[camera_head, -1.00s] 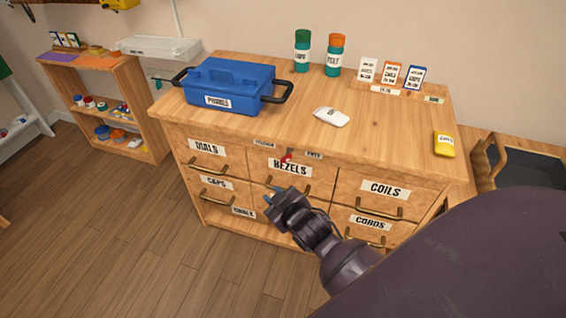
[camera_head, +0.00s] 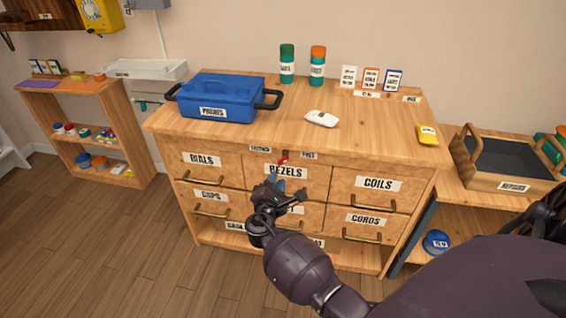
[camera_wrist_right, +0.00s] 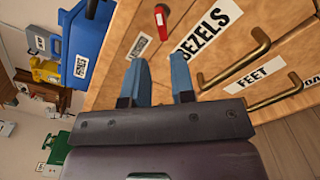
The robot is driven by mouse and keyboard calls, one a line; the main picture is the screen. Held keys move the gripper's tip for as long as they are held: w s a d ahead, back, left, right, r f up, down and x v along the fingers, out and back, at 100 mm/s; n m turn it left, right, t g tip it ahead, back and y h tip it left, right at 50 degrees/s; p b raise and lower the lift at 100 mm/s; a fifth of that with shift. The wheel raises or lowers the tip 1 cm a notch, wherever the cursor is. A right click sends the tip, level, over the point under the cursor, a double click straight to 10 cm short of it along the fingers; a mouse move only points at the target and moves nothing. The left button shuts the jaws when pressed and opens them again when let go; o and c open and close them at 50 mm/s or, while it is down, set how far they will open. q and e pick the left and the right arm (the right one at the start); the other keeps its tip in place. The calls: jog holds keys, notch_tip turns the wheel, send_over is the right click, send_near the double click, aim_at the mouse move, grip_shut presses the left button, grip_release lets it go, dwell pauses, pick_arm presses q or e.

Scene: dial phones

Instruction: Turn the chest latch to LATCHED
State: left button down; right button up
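The chest latch (camera_head: 283,160) is a small red lever on the chest's front rail, above the BEZELS drawer. It points down and slightly left, between two small labels too small to read surely. The latch also shows at the top of the right wrist view (camera_wrist_right: 161,15), with one label (camera_wrist_right: 139,47) beside it. My right gripper (camera_head: 284,186) is in front of the BEZELS drawer, below the latch and apart from it. Its two blue fingers (camera_wrist_right: 160,75) are spread with nothing between them. My left gripper is not in view.
The wooden chest (camera_head: 375,138) has brass drawer handles (camera_head: 357,205) that stick out near my right gripper. On top are a blue PHONES box (camera_head: 225,97), a white object (camera_head: 321,118), two bottles and a yellow item (camera_head: 427,135). A tray (camera_head: 485,176) stands at the right.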

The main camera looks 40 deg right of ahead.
aim_at(282, 164)
jog(key=b+x, duration=0.1)
jog(key=x, duration=0.8)
jog(key=shift+w+d+f, duration=0.15)
jog(key=shift+d, duration=0.1)
jog(key=shift+w+d, duration=0.45)
jog(key=shift+d, duration=0.1)
grip_shut()
